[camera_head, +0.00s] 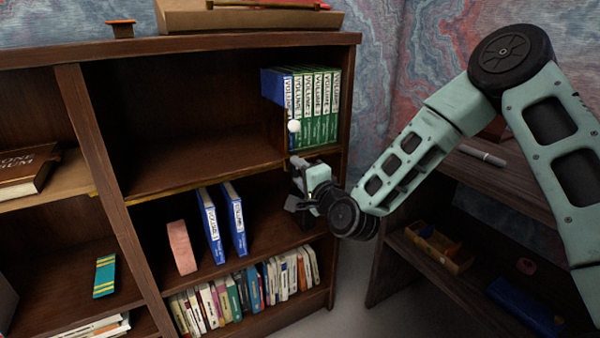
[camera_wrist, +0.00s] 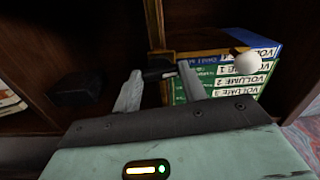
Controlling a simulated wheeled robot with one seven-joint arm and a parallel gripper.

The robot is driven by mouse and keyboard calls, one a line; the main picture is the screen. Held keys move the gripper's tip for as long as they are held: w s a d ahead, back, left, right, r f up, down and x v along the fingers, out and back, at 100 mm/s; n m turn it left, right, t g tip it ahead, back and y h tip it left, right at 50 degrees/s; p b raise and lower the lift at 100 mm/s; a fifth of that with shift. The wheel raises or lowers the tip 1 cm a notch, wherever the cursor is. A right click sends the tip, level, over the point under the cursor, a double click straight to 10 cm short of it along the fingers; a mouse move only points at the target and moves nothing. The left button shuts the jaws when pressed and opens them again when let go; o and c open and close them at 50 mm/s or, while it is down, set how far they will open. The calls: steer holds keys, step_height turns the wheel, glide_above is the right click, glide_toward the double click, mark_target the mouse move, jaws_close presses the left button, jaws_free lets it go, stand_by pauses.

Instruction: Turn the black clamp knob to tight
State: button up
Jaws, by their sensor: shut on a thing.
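The black clamp knob (camera_wrist: 159,74) shows in the wrist view, between the two grey fingers of my gripper (camera_wrist: 161,71). The fingers are shut on it, though the picture leaves the contact points unclear. A brass-coloured clamp frame (camera_wrist: 205,53) lies beside the knob, against the row of volumes. In the head view my gripper (camera_head: 299,182) is at the right upright of the bookcase, just below the upper shelf's books. The knob is hidden there by my gripper. I cannot read how far the knob is turned.
Green and blue volumes (camera_head: 317,106) stand upright on the upper right shelf, with a white ball (camera_head: 294,126) in front. Two blue volumes (camera_head: 211,226) and a pink block (camera_head: 181,247) stand on the shelf below. The upper shelf's left part is empty. A desk (camera_head: 497,172) is at right.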

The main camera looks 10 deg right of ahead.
steer(key=shift+m, duration=0.7)
steer(key=o, duration=1)
steer(key=p+v, duration=1)
steer(key=v, duration=0.7)
steer(key=shift+s+d+p, duration=0.1)
steer(key=shift+s+p, duration=0.15)
steer(key=shift+p, duration=0.15)
